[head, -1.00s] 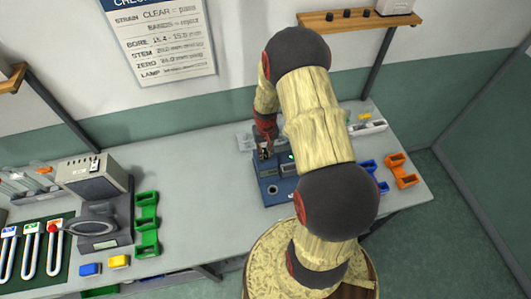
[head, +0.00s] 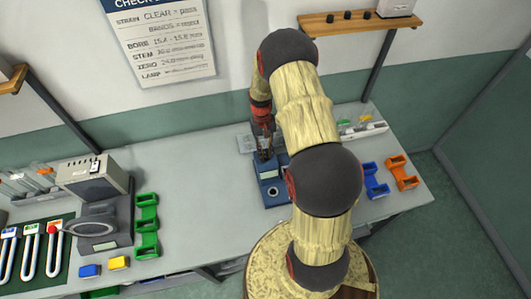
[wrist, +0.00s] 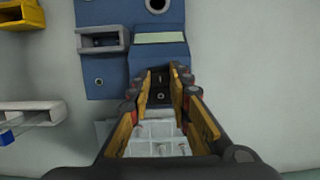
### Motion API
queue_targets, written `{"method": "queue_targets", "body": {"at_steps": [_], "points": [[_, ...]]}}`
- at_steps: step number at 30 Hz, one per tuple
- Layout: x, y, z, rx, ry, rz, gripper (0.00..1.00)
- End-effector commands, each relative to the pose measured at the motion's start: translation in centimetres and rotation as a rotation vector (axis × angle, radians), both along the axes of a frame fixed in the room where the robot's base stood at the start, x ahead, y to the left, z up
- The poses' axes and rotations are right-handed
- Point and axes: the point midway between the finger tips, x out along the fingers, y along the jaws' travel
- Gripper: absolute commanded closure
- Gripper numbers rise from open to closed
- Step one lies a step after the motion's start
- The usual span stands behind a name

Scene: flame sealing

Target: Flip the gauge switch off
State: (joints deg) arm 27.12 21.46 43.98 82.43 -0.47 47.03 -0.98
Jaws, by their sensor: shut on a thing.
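The blue gauge box (head: 270,192) stands on the bench, partly hidden by my arm in the head view. In the wrist view its blue face (wrist: 106,80) shows a pale green display (wrist: 160,38) and a grey open-ended bracket. The dark switch (wrist: 160,96) with small light marks sits below the display, between my fingers. My gripper (head: 264,157) points down at the back left part of the box. In the wrist view my gripper (wrist: 160,78) is shut on the switch, with a finger at each side. The exact contact and the switch's position are hard to make out.
A clear compartmented tray (wrist: 158,140) lies beside the box under my gripper. Blue (head: 375,180) and orange (head: 401,172) holders stand to the right, green holders (head: 146,225) to the left. The bench between the green holders and the gauge is clear.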

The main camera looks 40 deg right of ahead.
Motion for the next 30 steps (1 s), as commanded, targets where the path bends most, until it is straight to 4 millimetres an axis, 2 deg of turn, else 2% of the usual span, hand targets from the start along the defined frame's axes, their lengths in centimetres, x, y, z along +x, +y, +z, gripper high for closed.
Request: {"method": "queue_targets", "body": {"at_steps": [2, 3, 12, 23, 26, 30], "points": [[0.0, 0.0, 0.0, 0.0, 0.0, 0.0, 1.0], [0.0, 0.0, 0.0, 0.0, 0.0, 0.0, 0.78], [0.0, 0.0, 0.0, 0.0, -0.001, 0.0, 0.62], [0.2, -0.1, 0.5, -0.001, -0.002, 0.0, 0.62], [0.5, -0.3, 1.7, -0.002, -0.005, 0.0, 0.62], [1.2, -0.6, 4.3, -0.002, -0.005, 0.0, 0.62]]}}
